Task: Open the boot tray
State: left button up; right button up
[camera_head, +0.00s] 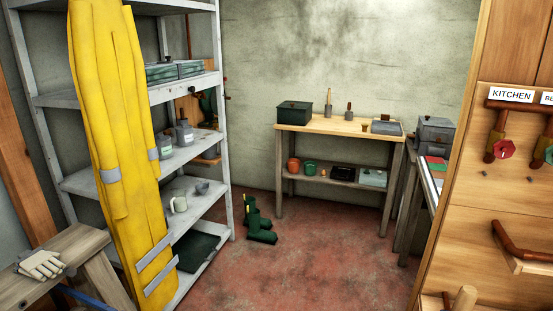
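A flat, dark green tray (195,252), which looks like the boot tray, lies on the lowest shelf of the grey shelving rack (228,130) at the left. Its left part is hidden behind hanging yellow trousers. A pair of dark green boots (260,236) stands on the floor just right of the rack, apart from the tray. Neither of my grippers is in view.
Yellow trousers (115,130) hang before the rack. A wooden trestle (60,262) with pale gloves (40,265) is at lower left. A workbench (340,125) stands at the back wall. A wooden panel labelled KITCHEN (511,95) is at right. The middle red floor (310,265) is clear.

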aim_at(195, 247)
jog(key=i, duration=2.5)
jog(key=u, duration=0.25)
